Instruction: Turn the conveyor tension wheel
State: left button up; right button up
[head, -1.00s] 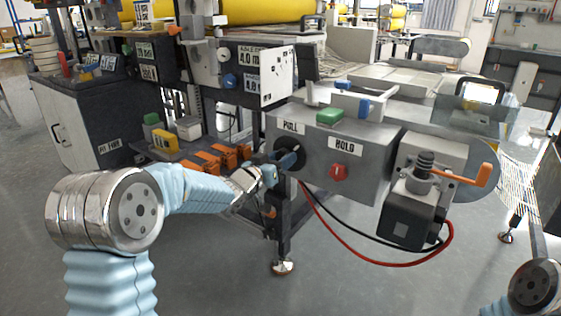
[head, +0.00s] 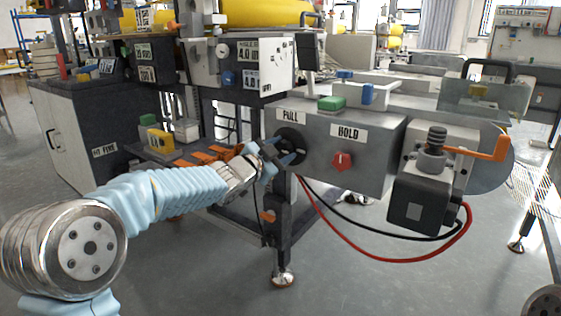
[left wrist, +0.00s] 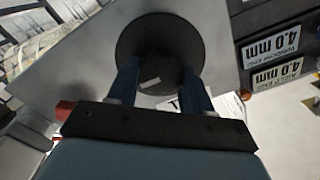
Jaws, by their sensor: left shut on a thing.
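The conveyor tension wheel appears to be the black round wheel (head: 291,137) on the left end of the grey machine box, just below the "PULL" label. My left gripper (head: 281,156) is at its front, with its two blue fingers shut on the wheel's middle part. In the left wrist view, the black disc (left wrist: 160,24) fills the top middle, and the fingers of the left gripper (left wrist: 161,75) stand either side of its darker hub. A small light mark shows on the hub. My right gripper is not in view.
The grey box (head: 368,172) carries a red knob (head: 342,162) beside the wheel and a green button (head: 331,103) on top. An orange crank (head: 485,150) sticks out at right. Black and red cables (head: 372,254) hang below. Orange clamps (head: 205,157) lie left of my gripper.

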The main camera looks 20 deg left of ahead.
pick_arm(q)
jog(key=m+b, duration=0.2)
jog(key=m, duration=0.1)
jog(key=m+b, duration=0.1)
jog(key=shift+f+m, duration=0.25)
jog(key=shift+m, duration=0.05)
jog(key=shift+r+m+b, duration=0.1)
jog(key=shift+m+b, duration=0.9)
jog(key=shift+m, duration=1.4)
jog(key=o, duration=1)
jog(key=shift+o, duration=0.2)
jog(key=shift+r, duration=0.1)
jog(key=v, duration=1.3)
jog(key=shift+s, duration=0.4)
